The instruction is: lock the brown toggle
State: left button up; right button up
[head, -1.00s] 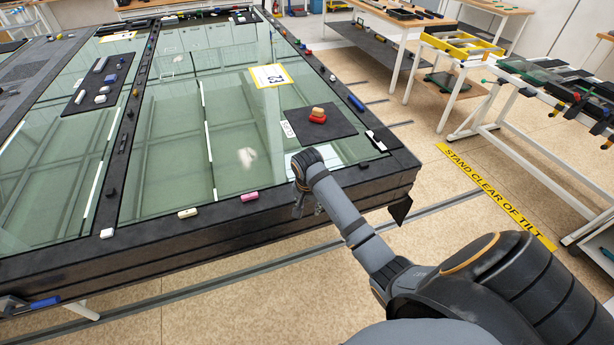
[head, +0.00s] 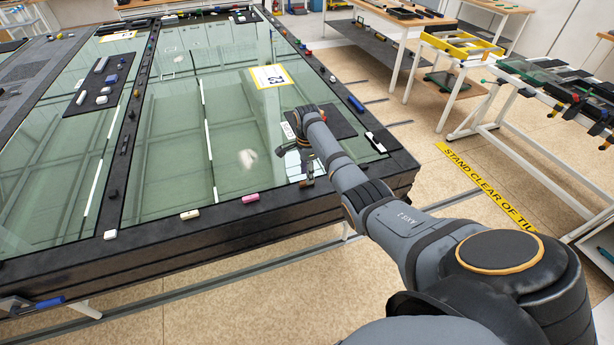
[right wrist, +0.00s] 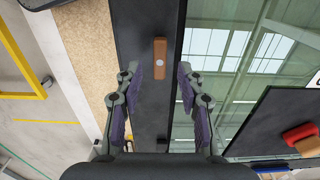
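The brown toggle (right wrist: 160,54) shows in the right wrist view. It is a small brown bar with a pale round spot, lying lengthwise along the black frame rail (right wrist: 147,110). My right gripper (right wrist: 160,85) is open and empty. Its two fingers are spread on either side of the rail in that view, with the toggle just beyond the tips and between their lines. No contact shows. In the head view my right gripper (head: 295,166) hangs over the near right part of the glazed frame. My left gripper is not in view.
A pink toggle (head: 250,197) and a pale one (head: 189,214) sit on the near rail. A black mat (head: 335,122) lies on the glass; red (right wrist: 299,132) and beige (right wrist: 309,148) blocks sit on it.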

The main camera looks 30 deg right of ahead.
jog(key=shift+f, duration=1.6)
grip_shut()
